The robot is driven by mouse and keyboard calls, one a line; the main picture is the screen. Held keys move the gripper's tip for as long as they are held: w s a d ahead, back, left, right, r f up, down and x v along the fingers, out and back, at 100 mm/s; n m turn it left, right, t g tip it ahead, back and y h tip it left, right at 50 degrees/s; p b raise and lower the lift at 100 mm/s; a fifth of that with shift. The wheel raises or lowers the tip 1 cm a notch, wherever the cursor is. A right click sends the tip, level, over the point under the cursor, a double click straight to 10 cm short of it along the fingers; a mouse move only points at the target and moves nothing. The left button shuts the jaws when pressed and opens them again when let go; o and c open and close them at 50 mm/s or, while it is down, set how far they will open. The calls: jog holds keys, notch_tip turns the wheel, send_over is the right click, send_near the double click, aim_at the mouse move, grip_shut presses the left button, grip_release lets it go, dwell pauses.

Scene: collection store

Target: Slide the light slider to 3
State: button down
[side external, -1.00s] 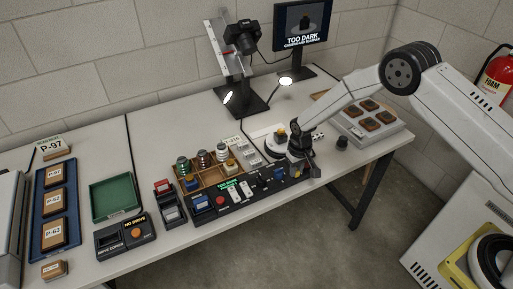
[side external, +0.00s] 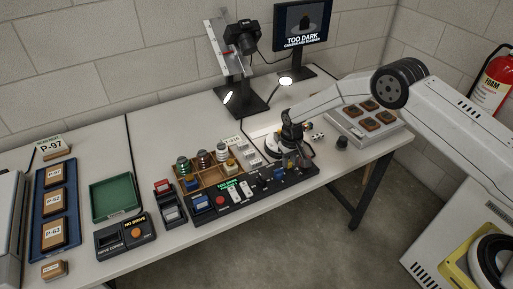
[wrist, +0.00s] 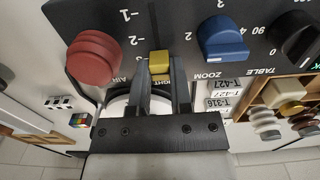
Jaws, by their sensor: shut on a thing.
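The yellow light slider cap (wrist: 160,64) stands between my fingertips in the wrist view, at the near end of the visible scale. Marks 1 and 2 lie beyond it, and a partly covered mark, seemingly 3, is beside it. My gripper (wrist: 162,75) is shut on the cap. The word LIGHT is partly hidden by a finger. In the side view my gripper (side external: 289,153) is low over the right part of the dark control panel (side external: 213,214), where the slider cannot be made out. The monitor (side external: 303,25) reads TOO DARK.
A red knob (wrist: 94,56) is close left of my fingers, and a blue zoom knob (wrist: 222,38) is to their right. A black table knob (wrist: 298,38) is farther right. A wooden compartment tray (side external: 207,177) stands behind the panel.

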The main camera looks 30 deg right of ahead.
jog(key=c, duration=0.5)
grip_release()
jog(key=shift+r, duration=3.9)
jog(key=shift+r, duration=0.1)
